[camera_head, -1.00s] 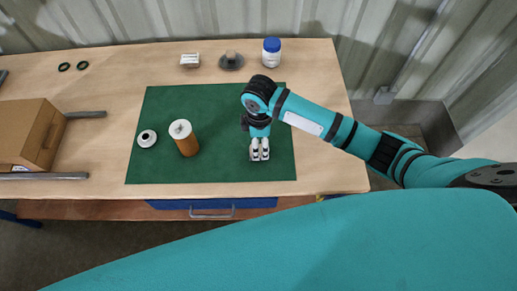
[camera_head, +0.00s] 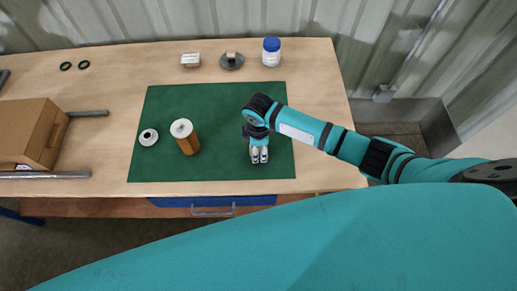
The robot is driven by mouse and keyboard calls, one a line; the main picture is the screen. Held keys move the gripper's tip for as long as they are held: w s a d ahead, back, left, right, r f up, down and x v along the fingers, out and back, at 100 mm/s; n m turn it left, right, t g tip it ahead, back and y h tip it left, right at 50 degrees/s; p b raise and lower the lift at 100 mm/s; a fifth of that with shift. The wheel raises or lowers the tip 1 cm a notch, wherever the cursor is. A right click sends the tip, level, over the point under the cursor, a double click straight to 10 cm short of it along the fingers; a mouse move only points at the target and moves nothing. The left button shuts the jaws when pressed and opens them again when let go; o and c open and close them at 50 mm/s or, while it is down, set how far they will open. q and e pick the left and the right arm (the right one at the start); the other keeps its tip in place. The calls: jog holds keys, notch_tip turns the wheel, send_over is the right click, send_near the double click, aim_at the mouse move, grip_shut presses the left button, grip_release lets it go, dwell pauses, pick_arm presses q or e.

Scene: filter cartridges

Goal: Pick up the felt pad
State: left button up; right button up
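I cannot pick out the felt pad for certain; it may be hidden under my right gripper. My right gripper (camera_head: 259,156) points down over the right part of the green mat (camera_head: 220,110). Its two pale fingertips are side by side, and the gap and anything between them are too small to tell. On the mat to its left stand an orange-brown cartridge (camera_head: 188,142) with a white top and a white ring-like cap (camera_head: 148,137) with a dark centre. Neither touches the gripper. My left gripper is not in view.
At the back of the table (camera_head: 120,80) are a small white block (camera_head: 190,60), a grey disc (camera_head: 231,61) with a knob and a white jar (camera_head: 271,56) with a blue lid. A cardboard box (camera_head: 30,130) stands left. The mat's middle is clear.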

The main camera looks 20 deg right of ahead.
jog(key=c, duration=0.7)
jog(key=shift+r, duration=0.15)
jog(key=shift+r, duration=0.2)
notch_tip(320, 180, up, 3)
jog(key=shift+f+b, duration=0.1)
jog(key=shift+b, duration=0.55)
jog(key=s+a+r+b, duration=0.1)
jog(key=s+a+b, duration=0.2)
jog(key=s+a, duration=0.7)
jog(key=shift+s+a+r, duration=0.15)
jog(key=shift+s+r, duration=0.15)
jog(key=shift+s, duration=0.85)
